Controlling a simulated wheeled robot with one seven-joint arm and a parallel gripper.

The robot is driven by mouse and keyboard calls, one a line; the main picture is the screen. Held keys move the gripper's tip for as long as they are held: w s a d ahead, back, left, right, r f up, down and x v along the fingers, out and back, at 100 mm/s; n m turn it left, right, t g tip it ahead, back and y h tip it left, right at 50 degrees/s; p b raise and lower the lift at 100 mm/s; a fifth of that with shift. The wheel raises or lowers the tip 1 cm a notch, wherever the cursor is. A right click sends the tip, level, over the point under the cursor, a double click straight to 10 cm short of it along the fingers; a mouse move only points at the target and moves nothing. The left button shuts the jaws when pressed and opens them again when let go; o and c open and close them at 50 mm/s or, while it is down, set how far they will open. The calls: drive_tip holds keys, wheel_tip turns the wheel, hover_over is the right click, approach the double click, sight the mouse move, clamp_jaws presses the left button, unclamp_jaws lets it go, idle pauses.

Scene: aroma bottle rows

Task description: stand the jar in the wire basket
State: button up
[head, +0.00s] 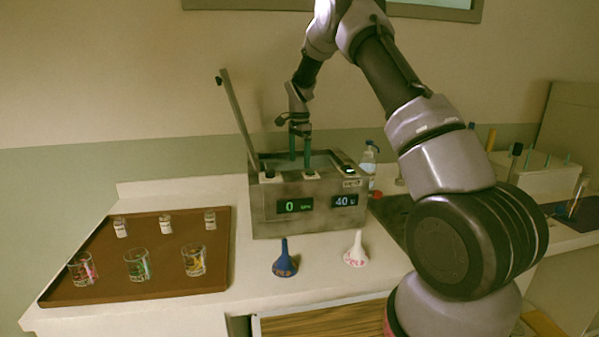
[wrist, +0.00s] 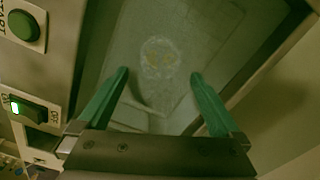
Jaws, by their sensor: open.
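My gripper (head: 300,161) is open, its two green fingers pointing down into the open top of a grey metal bath (head: 270,222). In the wrist view the open fingers of my gripper (wrist: 160,73) are spread, with nothing held between them. A clear, round glass-like thing with yellowish marks, perhaps the jar (wrist: 160,57), shows faintly inside the bath, beyond and between the fingertips. Its outline is blurred, and I cannot tell whether it is upright. No wire mesh can be made out in either view, so I cannot tell where the basket is.
The bath's lid (head: 239,118) stands raised at left. A brown tray (head: 150,288) with several glasses and small bottles lies left. A blue funnel (head: 285,263) and a white funnel (head: 356,254) stand in front. A spray bottle (head: 369,163) is behind right.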

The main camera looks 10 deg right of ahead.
drive_tip(key=s+d+r+n+t+y, duration=0.1)
drive_tip(key=s+d+r+n+t, duration=0.1)
drive_tip(key=s+r, duration=0.8)
drive_tip(key=s+d+r+n+t+y, duration=0.15)
drive_tip(key=s+r, duration=0.45)
drive_tip(key=r, duration=0.7)
drive_tip(key=s+d+r+n+t, duration=0.1)
drive_tip(key=s+n, duration=0.5)
drive_tip(key=s, duration=1.9)
drive_tip(key=shift+d+r+t, duration=0.4)
drive_tip(key=shift+d+t, duration=0.2)
drive_tip(key=shift+t, duration=0.75)
drive_tip(key=shift+s+h, duration=0.1)
drive_tip(key=shift+h, duration=0.15)
